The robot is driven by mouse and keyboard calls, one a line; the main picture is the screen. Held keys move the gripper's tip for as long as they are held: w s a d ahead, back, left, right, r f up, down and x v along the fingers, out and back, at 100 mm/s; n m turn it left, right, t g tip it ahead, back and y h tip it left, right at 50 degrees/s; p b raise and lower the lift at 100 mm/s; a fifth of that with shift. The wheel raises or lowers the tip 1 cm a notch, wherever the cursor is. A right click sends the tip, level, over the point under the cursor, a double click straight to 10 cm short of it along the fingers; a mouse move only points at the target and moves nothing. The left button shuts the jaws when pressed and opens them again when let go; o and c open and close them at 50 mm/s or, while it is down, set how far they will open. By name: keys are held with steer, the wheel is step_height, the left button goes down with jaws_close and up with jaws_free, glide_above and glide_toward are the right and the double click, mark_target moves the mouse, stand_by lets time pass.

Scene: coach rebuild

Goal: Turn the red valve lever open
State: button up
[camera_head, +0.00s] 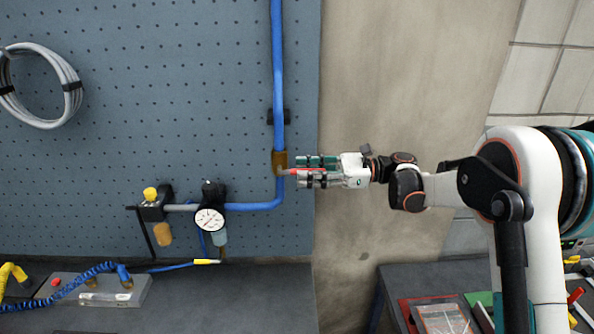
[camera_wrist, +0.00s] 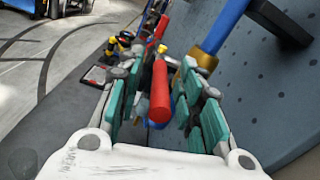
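The red valve lever (camera_head: 293,171) sticks out sideways to the right from the brass valve (camera_head: 280,161) on the blue pipe. My gripper (camera_head: 306,171) reaches in from the right, with one finger above the lever and one below it. In the wrist view the red lever (camera_wrist: 159,92) lies between my two green-padded fingers, with a visible gap on both sides. The gripper is open around the lever and does not appear to touch it. The brass valve (camera_wrist: 203,60) shows partly behind the right finger.
The blue pipe (camera_head: 278,70) runs up the pegboard (camera_head: 180,90). A pressure gauge (camera_head: 209,220) and a regulator with a yellow knob (camera_head: 151,194) sit lower left. A workbench (camera_head: 220,300) stands below. Bare wall (camera_head: 400,80) lies right of the pegboard.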

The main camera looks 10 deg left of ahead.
steer(key=shift+x, duration=1.5)
jaws_close()
